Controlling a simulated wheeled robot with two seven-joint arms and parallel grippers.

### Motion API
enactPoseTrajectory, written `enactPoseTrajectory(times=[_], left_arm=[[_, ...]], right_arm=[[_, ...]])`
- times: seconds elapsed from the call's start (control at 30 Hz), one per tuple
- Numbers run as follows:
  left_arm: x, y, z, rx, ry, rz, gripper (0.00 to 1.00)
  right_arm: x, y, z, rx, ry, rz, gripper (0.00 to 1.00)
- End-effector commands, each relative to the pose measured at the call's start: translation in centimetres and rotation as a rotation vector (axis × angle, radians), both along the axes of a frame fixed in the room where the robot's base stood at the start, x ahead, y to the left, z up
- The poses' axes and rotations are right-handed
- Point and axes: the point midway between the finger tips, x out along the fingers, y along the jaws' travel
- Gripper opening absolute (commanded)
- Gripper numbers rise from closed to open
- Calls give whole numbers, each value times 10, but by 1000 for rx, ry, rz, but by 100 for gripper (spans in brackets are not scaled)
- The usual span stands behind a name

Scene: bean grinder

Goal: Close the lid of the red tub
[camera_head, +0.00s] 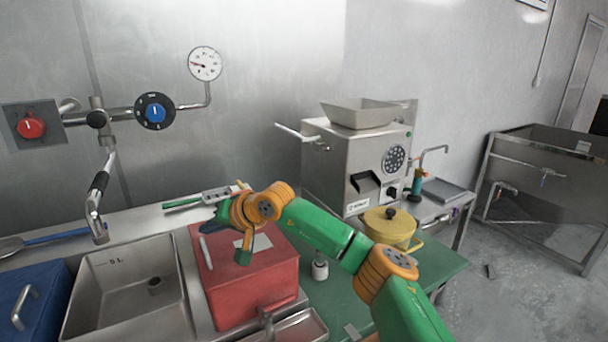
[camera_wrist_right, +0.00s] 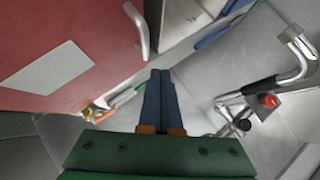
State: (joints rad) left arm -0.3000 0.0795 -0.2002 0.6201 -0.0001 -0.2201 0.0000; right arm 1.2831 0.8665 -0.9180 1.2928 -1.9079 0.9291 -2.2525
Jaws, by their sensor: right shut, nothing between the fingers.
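The red tub (camera_head: 250,292) stands beside the sink on the left part of the counter. Its red lid (camera_head: 268,262) lies over the top and looks flat and down; part of it is hidden behind my right arm. The lid carries a white label and a pale bar handle (camera_head: 206,250) at its left side. The lid (camera_wrist_right: 85,25) and handle (camera_wrist_right: 141,30) also show in the right wrist view. My right gripper (camera_head: 210,224) is above the back-left part of the tub. Its dark blue fingers (camera_wrist_right: 160,78) are together and empty, apart from the handle. My left gripper is out of view.
A steel sink (camera_head: 183,310) with a tap (camera_head: 97,205) lies left of the tub, with a blue box (camera_head: 32,305) further left. A steel grinder (camera_head: 350,165) and yellow pot (camera_head: 388,228) stand to the right. A small metal tray (camera_head: 295,328) is in front.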

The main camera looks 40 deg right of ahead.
Motion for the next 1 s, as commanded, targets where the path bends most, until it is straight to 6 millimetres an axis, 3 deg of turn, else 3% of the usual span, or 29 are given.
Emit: enactPoseTrajectory(times=[0.1,0.3,1.0], left_arm=[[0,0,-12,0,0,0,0],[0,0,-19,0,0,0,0],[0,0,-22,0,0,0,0]], right_arm=[[1,3,-15,-1,1,1,0],[2,6,-26,1,0,1,0],[2,7,-30,1,1,0,0]])
